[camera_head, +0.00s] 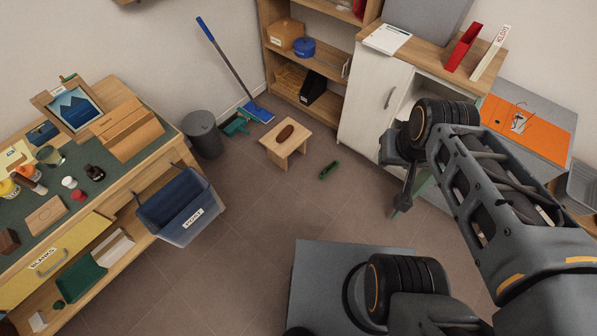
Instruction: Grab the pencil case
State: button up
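No object is plainly recognisable as the pencil case. A brown oblong item (285,132) lies on the small wooden stool (301,148); it could be a case or a brush. A small dark green item (329,170) lies on the floor just right of the stool; its kind is unclear. My gripper (400,205) hangs at the end of my arm in front of the white cabinet, right of both items and apart from them. It is seen small and side-on, so its opening cannot be made out.
A workbench (165,138) with frames, jars and blocks stands at left, with a blue bin (180,205) at its edge. A grey bin (203,134), broom (228,70), shelf (320,63) and white cabinet (372,100) line the back. The middle floor is mostly clear.

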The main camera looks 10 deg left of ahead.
aim_at(331, 168)
jog(key=u, duration=3.35)
jog(key=k, duration=1.8)
jog(key=z, duration=1.3)
jog(key=i, duration=1.65)
jog(key=z, duration=0.05)
